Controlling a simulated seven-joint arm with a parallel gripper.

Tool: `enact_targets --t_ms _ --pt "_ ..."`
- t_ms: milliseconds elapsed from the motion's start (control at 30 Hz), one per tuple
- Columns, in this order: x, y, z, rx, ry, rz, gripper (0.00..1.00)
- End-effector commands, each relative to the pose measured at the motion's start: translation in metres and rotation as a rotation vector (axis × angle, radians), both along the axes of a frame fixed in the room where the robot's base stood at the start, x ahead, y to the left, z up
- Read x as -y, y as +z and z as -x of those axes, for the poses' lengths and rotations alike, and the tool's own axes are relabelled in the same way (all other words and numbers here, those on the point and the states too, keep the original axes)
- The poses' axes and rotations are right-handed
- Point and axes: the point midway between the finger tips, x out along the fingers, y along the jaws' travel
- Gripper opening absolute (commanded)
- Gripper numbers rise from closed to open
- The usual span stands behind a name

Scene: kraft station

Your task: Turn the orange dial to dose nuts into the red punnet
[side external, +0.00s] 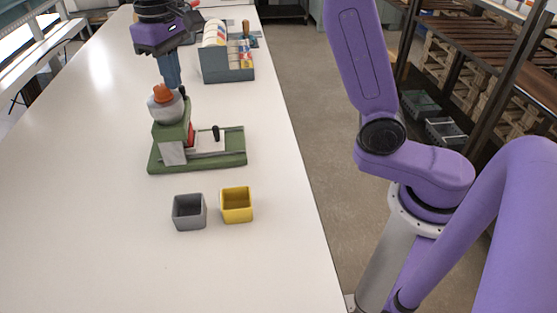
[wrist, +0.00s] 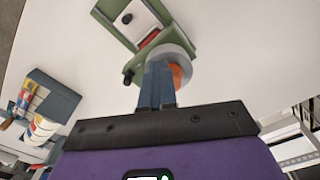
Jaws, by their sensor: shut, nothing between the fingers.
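The orange dial (side external: 163,93) sits on top of a pale grey round hopper (side external: 162,109) on a green dispenser (side external: 200,163). In the wrist view the dial (wrist: 179,75) shows just right of the fingers, which partly hide it. My gripper (side external: 174,87) is shut and empty, pointing down at the dial's far right side; I cannot tell if they touch. Its fingers (wrist: 158,66) overlap the hopper (wrist: 176,53) in the wrist view. The red punnet (side external: 191,133) is mostly hidden behind the dispenser's body; a red strip (wrist: 149,39) shows in the wrist view. No nuts are visible.
A grey punnet (side external: 188,226) and a yellow punnet (side external: 237,214) stand in front of the dispenser. A dark lever knob (side external: 216,129) rises from the dispenser's right part. A grey organiser (side external: 228,74) stands behind. The table's left and front are clear.

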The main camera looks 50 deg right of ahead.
Motion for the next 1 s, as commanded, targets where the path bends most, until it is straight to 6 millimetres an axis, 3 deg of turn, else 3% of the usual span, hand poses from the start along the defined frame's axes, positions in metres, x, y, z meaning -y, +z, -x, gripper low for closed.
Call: enact_targets --t_ms 33,733,1000 --pt "-0.019 -0.013 0.007 -0.027 0.033 -0.012 0.00" --pt "-0.016 -0.012 0.015 -0.032 0.033 -0.009 0.00" --pt "-0.015 0.010 0.014 -0.030 0.028 -0.007 0.00"
